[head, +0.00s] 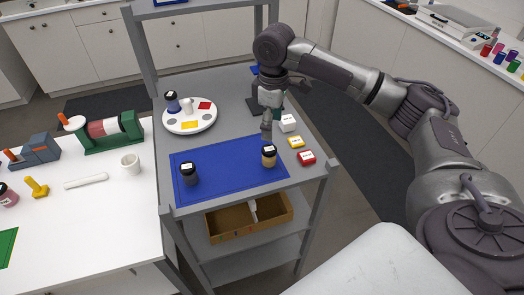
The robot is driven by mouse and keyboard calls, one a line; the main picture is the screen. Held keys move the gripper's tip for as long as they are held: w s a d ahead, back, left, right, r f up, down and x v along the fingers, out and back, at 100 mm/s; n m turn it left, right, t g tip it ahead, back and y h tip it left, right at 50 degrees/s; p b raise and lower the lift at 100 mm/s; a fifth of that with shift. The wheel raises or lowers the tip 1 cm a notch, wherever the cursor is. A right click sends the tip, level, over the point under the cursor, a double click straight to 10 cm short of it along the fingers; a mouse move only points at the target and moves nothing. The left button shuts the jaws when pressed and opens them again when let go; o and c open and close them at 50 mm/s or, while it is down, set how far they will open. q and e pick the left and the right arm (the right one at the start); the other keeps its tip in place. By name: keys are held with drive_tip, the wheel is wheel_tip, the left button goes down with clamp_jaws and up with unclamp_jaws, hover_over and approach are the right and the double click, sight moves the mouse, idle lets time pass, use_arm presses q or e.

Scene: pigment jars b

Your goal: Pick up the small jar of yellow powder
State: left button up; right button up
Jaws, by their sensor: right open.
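A small jar with a black lid, a white label and yellow-tan contents (269,161) stands upright near the right edge of the blue mat (225,182). My right gripper (266,130) points down just above and behind this jar in the picture. It is open and holds nothing that I can see. Whether its fingertips touch the jar's lid I cannot tell. My left gripper is not in view.
A dark jar (189,180) stands on the mat's left part. A round white tray (206,124) with a blue jar (173,106) and colour patches is behind. White, yellow and red boxes (307,158) line the right edge. The mat's middle is clear.

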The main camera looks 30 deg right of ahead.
sight(270, 149)
drive_tip(key=f, duration=0.4)
drive_tip(key=f+p, duration=0.1)
drive_tip(key=f, duration=0.1)
drive_tip(key=shift+s+f, duration=0.3)
drive_tip(key=shift+s, duration=0.1)
drive_tip(key=shift+w+a+f+p, duration=0.15)
drive_tip(key=shift+f+p, duration=0.25)
drive_tip(key=shift+f, duration=0.2)
wheel_tip(270, 149, down, 4)
drive_tip(key=shift+a+r+p, duration=0.1)
drive_tip(key=shift+r+p, duration=0.15)
drive_tip(key=shift+p, duration=0.4)
drive_tip(key=shift+w+f, duration=0.15)
drive_tip(key=shift+f, duration=0.25)
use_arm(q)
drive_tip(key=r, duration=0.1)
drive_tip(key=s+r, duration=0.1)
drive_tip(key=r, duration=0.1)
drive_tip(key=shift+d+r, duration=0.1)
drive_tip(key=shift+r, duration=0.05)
use_arm(e)
drive_tip(key=shift+c, duration=0.3)
drive_tip(key=c, duration=1.2)
drive_tip(key=shift+r, duration=0.15)
